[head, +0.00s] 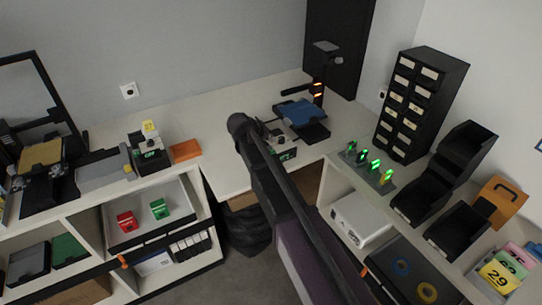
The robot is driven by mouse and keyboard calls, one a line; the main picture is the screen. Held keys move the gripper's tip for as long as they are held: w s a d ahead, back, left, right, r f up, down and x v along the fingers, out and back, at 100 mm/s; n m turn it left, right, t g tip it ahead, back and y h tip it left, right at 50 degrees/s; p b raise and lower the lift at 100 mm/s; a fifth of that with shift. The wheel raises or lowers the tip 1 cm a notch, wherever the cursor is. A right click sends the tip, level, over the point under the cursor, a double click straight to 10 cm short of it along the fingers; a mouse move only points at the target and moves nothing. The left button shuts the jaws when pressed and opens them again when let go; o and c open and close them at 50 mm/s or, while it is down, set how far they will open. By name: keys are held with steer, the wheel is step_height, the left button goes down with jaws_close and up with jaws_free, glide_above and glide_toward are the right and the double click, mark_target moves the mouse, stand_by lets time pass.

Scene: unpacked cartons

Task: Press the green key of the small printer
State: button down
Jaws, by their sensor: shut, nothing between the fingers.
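A small dark device (149,158) that looks like the small printer stands on the left worktop, with a yellow label at its top and a green-lit patch on its front. Its keys are too small to tell apart. A second dark device with a green-lit front (286,154) stands at the middle of the desk edge, partly hidden behind my arm. My dark arm crosses the middle of the picture, from the bottom right up to a rounded joint in front of the desk. I cannot make out my gripper or its fingers.
A scale-like stand with a blue tray (298,112) is at the back of the desk. An orange block (186,151) lies right of the printer. A grey plate (101,172) lies left of it. A black drawer cabinet (421,101) and black bins (420,197) fill the right side.

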mark_target(274, 149)
steer(key=shift+f+b, duration=1.05)
steer(key=shift+f, duration=0.35)
steer(key=shift+f+b, duration=0.9)
stand_by(1.6)
steer(key=shift+r, duration=0.1)
stand_by(0.3)
steer(key=shift+r+p, duration=0.85)
steer(key=shift+p, duration=0.1)
steer(key=shift+r+p, duration=2.5)
steer(key=shift+w, duration=0.1)
steer(key=s+d+f+g+y, duration=0.2)
steer(key=s+d+g+y, duration=0.1)
steer(key=s+d, duration=0.8)
steer(key=s+d+f+g+y, duration=0.3)
steer(key=s+d, duration=0.9)
steer(key=s, duration=0.2)
steer(key=shift+s+f+g, duration=0.25)
steer(key=shift+f+g, duration=0.05)
steer(key=shift+f, duration=0.05)
